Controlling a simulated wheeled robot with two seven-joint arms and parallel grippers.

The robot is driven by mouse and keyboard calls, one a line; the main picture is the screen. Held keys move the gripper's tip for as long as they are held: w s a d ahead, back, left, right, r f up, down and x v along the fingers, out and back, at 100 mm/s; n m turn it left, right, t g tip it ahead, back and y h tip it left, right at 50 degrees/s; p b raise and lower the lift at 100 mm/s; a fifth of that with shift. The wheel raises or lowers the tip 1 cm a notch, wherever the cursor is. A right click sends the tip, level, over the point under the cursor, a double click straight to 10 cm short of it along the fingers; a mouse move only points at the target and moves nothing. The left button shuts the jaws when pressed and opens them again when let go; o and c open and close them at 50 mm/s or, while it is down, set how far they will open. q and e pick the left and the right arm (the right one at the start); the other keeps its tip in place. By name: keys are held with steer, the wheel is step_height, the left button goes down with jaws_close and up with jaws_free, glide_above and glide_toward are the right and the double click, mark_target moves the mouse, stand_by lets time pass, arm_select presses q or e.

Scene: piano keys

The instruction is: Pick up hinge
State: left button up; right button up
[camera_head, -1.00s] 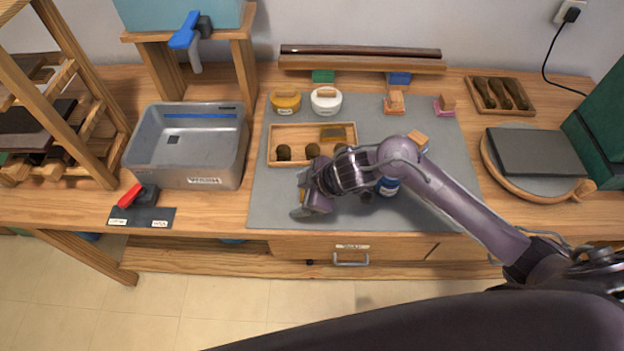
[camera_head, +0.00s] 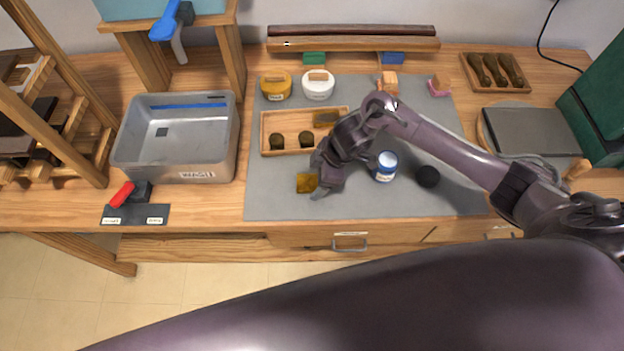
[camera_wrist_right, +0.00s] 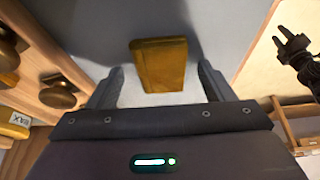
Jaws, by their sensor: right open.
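A flat brass hinge (camera_head: 307,182) lies on the grey mat (camera_head: 275,205) near its front left. It also shows in the right wrist view (camera_wrist_right: 160,62), just ahead of and between my fingertips. My right gripper (camera_head: 320,180) is open and low over the mat, right beside the hinge in the head view. In the right wrist view its two fingers (camera_wrist_right: 160,78) are spread wide with the hinge not clamped. A second brass piece (camera_head: 326,118) lies in the wooden tray (camera_head: 291,151).
The tray holds two dark round knobs (camera_head: 277,141) behind the hinge. A grey wash basin (camera_head: 176,140) is left of the mat. The mat's front strip is clear.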

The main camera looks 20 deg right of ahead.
mark_target(316, 180)
steer(key=shift+c, duration=0.4)
steer(key=c, duration=1.1)
arm_select(q)
steer(key=shift+w+a, duration=0.1)
steer(key=shift+w, duration=0.25)
